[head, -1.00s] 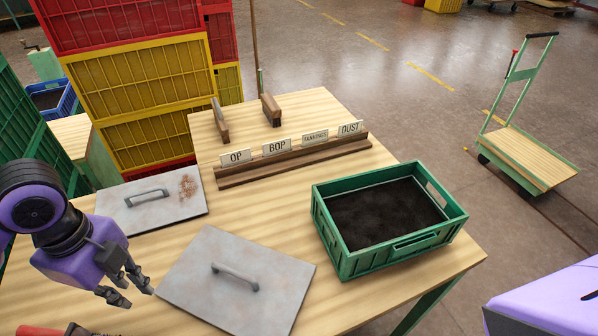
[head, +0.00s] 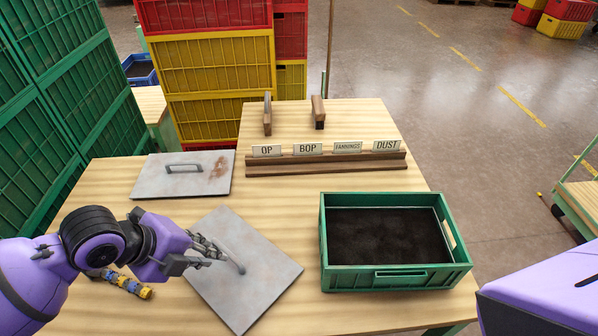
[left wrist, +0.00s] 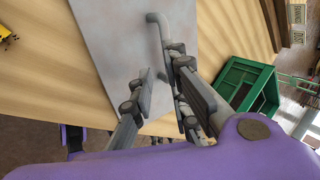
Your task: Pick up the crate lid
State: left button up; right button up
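A plain grey lid (head: 255,285) with a bar handle (head: 238,264) lies flat on the wooden table, left of the green crate (head: 395,282). A second grey lid (head: 155,180), with a rust stain and its own handle, lies behind it. The crate is uncovered and holds dark material. My left gripper (head: 208,252) is over the nearer lid, beside its handle, with fingers apart. In the left wrist view the open fingers (left wrist: 160,78) point at the handle (left wrist: 156,28), which lies just beyond the tips. Contact is not clear. My right gripper is out of view.
A wooden rack with label cards (head: 335,160) and two wooden-handled tools (head: 318,112) stand at the table's back. Stacked yellow and red crates (head: 218,65) rise behind, green ones (head: 50,100) at left.

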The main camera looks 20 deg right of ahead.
aim_at(224, 251)
pick_arm(q)
jog(key=shift+w+d+r, duration=0.2)
jog(key=shift+w+d, duration=0.05)
jog(key=shift+d, duration=0.05)
jog(key=shift+m, duration=0.3)
jog(key=x, duration=0.7)
jog(key=shift+w+d+f, duration=0.15)
jog(key=shift+w, duration=0.25)
grip_shut()
